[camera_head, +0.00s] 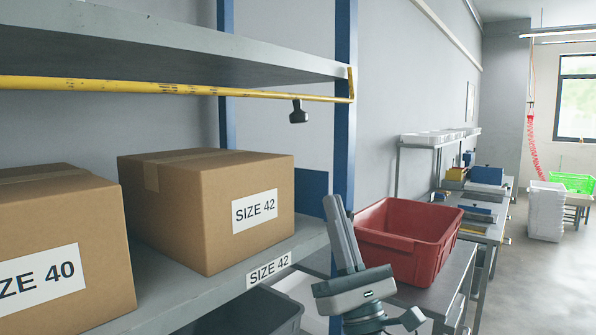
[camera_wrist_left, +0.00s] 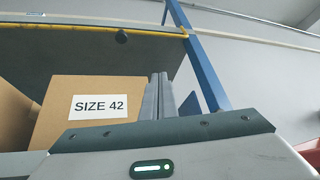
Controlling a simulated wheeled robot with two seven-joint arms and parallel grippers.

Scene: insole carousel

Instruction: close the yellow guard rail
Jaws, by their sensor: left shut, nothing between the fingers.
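The yellow guard rail (camera_head: 180,88) runs along the shelf just below the upper shelf board, above the boxes. Its right end meets a yellow bracket near the blue post. A black handle (camera_head: 298,112) hangs from the rail near that end. In the left wrist view the rail (camera_wrist_left: 90,28) and the handle (camera_wrist_left: 121,36) show at the top. My left gripper (camera_head: 334,203) points up, shut and empty, right of the SIZE 42 box and below the handle, apart from the rail. Its closed fingers also show in the left wrist view (camera_wrist_left: 160,80). My right gripper is out of view.
Cardboard boxes marked SIZE 40 (camera_head: 55,240) and SIZE 42 (camera_head: 190,215) stand on the lower shelf. A blue post (camera_head: 345,130) rises behind my left gripper. A red bin (camera_head: 408,262) stands on a table to the right. A dark grey bin (camera_head: 255,312) is below the shelf.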

